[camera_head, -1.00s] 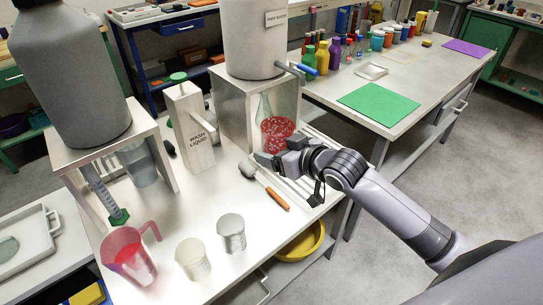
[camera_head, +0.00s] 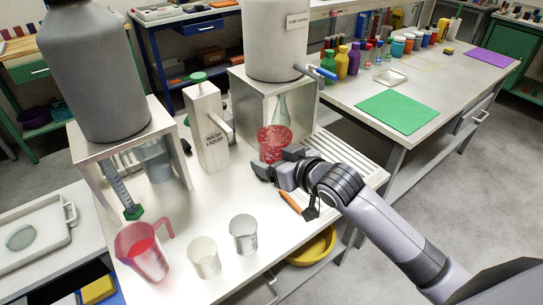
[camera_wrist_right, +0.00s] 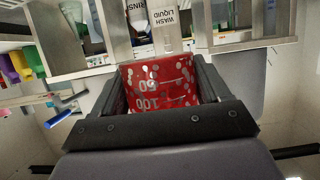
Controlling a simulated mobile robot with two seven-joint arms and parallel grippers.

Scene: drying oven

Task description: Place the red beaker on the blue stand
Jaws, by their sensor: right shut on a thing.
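The red beaker (camera_head: 273,140) has pale speckles and white marks. It is between the fingers of my right gripper (camera_head: 272,174), in front of the metal frame under the large tank. In the right wrist view the red beaker (camera_wrist_right: 160,85) fills the space between the two fingers of the right gripper (camera_wrist_right: 160,92), which are shut on it. The fingers hide part of the beaker in the head view. I cannot make out a blue stand in either view. My left gripper is not in view.
A pink jug (camera_head: 140,252), a cream cup (camera_head: 204,260) and a grey cup (camera_head: 244,236) stand at the bench's front. A green mat (camera_head: 390,110) lies on the right-hand table.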

